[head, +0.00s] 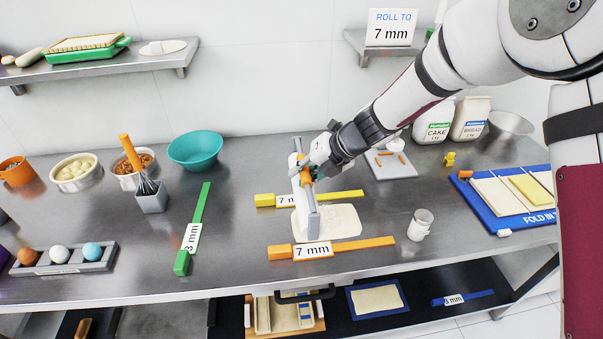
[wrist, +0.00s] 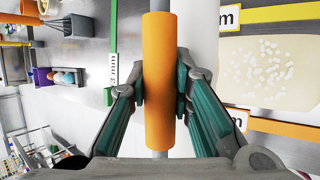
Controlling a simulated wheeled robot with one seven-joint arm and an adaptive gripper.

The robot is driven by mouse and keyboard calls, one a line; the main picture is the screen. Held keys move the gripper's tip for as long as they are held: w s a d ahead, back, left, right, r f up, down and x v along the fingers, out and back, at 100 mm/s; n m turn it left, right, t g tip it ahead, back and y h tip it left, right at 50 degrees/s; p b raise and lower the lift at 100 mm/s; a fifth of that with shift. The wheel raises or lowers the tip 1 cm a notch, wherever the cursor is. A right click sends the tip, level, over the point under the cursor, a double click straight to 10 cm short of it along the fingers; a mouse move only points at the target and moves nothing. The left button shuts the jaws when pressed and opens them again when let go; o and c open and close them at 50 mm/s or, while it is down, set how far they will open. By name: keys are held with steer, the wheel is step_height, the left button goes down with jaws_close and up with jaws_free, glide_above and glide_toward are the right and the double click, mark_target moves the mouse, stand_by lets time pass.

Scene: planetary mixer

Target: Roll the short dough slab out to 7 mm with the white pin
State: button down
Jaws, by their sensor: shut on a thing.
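The pale dough slab (head: 338,221) lies flat on the steel table between a yellow strip (head: 345,195) behind and an orange strip (head: 364,243) in front, both with 7 mm labels. White flecks show on the slab (wrist: 265,72) in the wrist view. My gripper (head: 306,172) is shut on the orange handle (wrist: 158,110) of the white pin. The pin's white roller (wrist: 204,35) runs beside the handle, at the slab's left end. In the head view my gripper hides part of the pin; I cannot tell whether the roller touches the dough.
A sign (head: 391,28) reads roll to 7 mm. A green 3 mm strip (head: 198,213) lies to the left. A glass jar (head: 420,225) and a blue fold board (head: 487,218) stand to the right. A blue strip (head: 463,298) lies on the lower shelf.

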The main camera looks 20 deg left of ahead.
steer(key=shift+s+r, duration=0.1)
steer(key=shift+r, duration=0.05)
steer(key=shift+f+b, duration=0.9)
steer(key=shift+f, duration=3.6)
steer(key=shift+f, duration=0.55)
steer(key=shift+a, duration=0.15)
